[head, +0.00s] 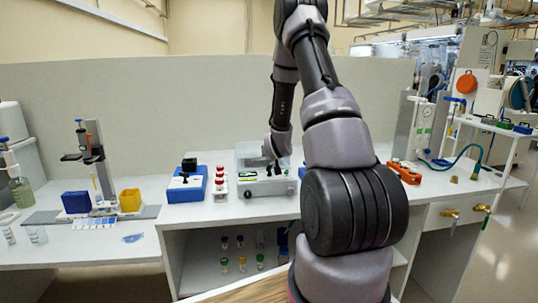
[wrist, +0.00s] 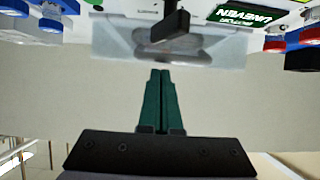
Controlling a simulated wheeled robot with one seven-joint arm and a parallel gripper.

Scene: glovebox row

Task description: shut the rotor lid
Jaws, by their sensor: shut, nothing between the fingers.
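The centrifuge (head: 257,188) is a white box on the bench with a translucent rotor lid (head: 247,154) standing up at its back. In the wrist view the lid (wrist: 112,42) is a see-through panel with a dark block-like handle (wrist: 170,26) in front of it. My gripper (head: 273,170) is at the lid, partly hidden by my own wrist in the head view. In the wrist view the green fingers (wrist: 160,74) are together and empty, with their tips just by the panel's edge. I cannot tell whether they touch it.
An orange rack (head: 405,172) stands to the right, beyond my arm.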

